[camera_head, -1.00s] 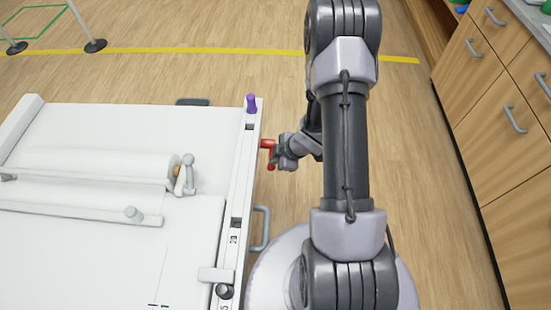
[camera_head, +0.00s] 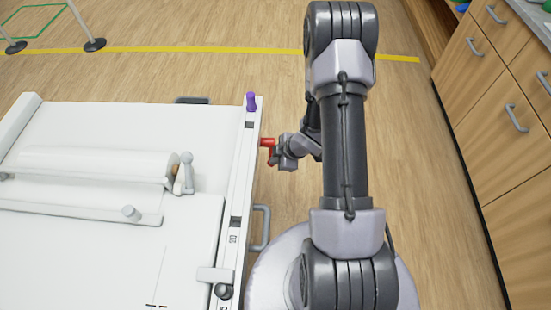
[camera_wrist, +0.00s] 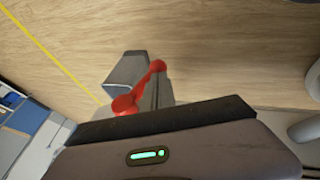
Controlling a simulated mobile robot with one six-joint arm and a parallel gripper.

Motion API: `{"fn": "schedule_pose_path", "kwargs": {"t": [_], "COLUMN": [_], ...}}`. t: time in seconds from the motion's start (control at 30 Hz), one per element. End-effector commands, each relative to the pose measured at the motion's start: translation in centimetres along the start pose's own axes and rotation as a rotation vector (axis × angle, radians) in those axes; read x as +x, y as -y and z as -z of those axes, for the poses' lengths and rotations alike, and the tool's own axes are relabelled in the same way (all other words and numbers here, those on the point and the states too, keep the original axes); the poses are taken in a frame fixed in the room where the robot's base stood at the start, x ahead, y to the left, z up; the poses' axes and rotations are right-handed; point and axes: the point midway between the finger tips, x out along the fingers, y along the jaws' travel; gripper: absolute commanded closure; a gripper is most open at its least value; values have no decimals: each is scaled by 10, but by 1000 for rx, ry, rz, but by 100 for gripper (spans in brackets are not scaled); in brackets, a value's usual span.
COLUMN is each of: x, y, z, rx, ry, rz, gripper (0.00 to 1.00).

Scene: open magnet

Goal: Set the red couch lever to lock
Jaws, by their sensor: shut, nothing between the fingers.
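The red couch lever (camera_head: 267,148) sticks out from the right side of the white couch (camera_head: 120,118) in the head view. In the wrist view the red lever (camera_wrist: 140,90) runs at a slant from a round hub at lower left to a knob at upper right. My gripper (camera_head: 278,158) is at the lever, on its right side in the head view. In the wrist view its fingers (camera_wrist: 145,88) are shut and overlap the lever, with nothing held between them. Whether they touch the lever I cannot tell. No lock marking is readable.
A purple peg (camera_head: 251,102) stands on the couch's side rail. A grey handle (camera_head: 261,228) juts from the couch's side nearer to me. Wooden cabinets (camera_head: 490,110) stand at the right. The wooden floor (camera_head: 420,170) between is clear.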

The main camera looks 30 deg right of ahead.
Motion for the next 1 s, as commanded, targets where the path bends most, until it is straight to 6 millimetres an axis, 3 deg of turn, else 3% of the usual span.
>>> {"fn": "schedule_pose_path", "kwargs": {"t": [1.0], "x": [11], "y": [-1], "z": [-5], "rx": [0], "ry": [0], "rz": [0], "gripper": [100]}}
